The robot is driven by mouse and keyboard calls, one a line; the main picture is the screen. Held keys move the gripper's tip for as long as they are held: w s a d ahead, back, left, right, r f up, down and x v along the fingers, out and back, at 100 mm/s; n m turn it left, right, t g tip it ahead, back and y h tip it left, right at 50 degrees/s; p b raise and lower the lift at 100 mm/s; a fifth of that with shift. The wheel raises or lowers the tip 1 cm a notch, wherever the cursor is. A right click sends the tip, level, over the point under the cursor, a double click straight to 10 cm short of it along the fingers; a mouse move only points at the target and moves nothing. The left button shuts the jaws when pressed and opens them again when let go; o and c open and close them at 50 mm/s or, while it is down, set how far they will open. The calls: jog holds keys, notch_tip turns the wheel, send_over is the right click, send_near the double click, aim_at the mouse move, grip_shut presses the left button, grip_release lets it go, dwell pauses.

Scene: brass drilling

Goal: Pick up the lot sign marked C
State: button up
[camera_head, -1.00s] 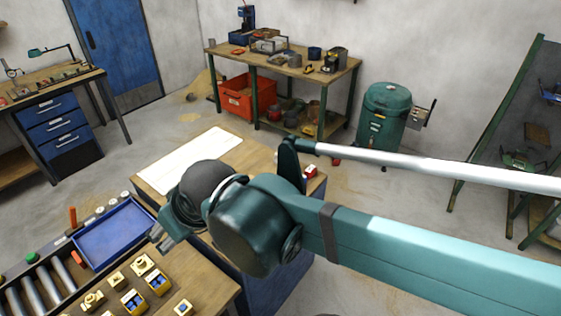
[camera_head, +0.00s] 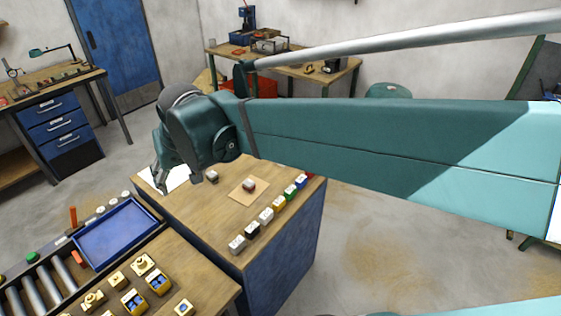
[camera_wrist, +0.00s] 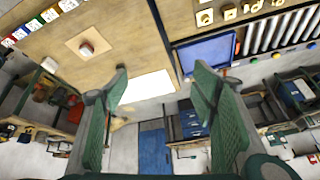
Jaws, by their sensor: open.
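Several small coloured blocks with pale, marked faces stand in a row along the right edge of the wooden bench in the head view. They include a white one (camera_head: 237,243), a black one (camera_head: 252,228), a yellow one (camera_head: 266,215), a green one (camera_head: 290,191) and a blue one (camera_head: 300,181). I cannot read their letters, so I cannot tell which is marked C. My gripper (camera_wrist: 160,76) is open and empty, above the bench's far-left part and apart from the row.
A white sheet (camera_wrist: 147,87) lies on the bench. A blue tray (camera_head: 115,232), rollers and brass parts are on the adjoining bench.

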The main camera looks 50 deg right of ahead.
jog(key=w+d+f+m+g, duration=0.1)
jog(key=w+d+f+m, duration=0.3)
jog(key=d, duration=0.6)
jog(key=w+d+f+m+g, duration=0.1)
jog(key=w+d, duration=0.5)
jog(key=d, duration=0.4)
jog(key=w+d+f+m+g, duration=0.1)
jog(key=w+d+f+m, duration=0.3)
jog(key=d, duration=0.6)
jog(key=s+d+f+m, duration=0.1)
jog(key=d+f, duration=0.5)
jog(key=d, duration=0.3)
jog(key=s+d+f+m+g, duration=0.1)
jog(key=d+f+m, duration=0.1)
jog(key=d+f, duration=0.4)
jog(key=d+f+m+g+y, duration=0.1)
jog(key=d+f+m, duration=0.1)
jog(key=d+f, duration=0.5)
jog(key=shift+s+d, duration=0.2)
jog(key=shift+d, duration=1.3)
jog(key=shift+s+d, duration=0.2)
jog(key=shift+d, duration=1.3)
jog(key=shift+s+d+f+m, duration=0.1)
jog(key=shift+d+f+m, duration=0.1)
jog(key=shift+m, duration=0.1)
jog(key=shift+f, duration=1.25)
jog(key=shift+f, duration=0.1)
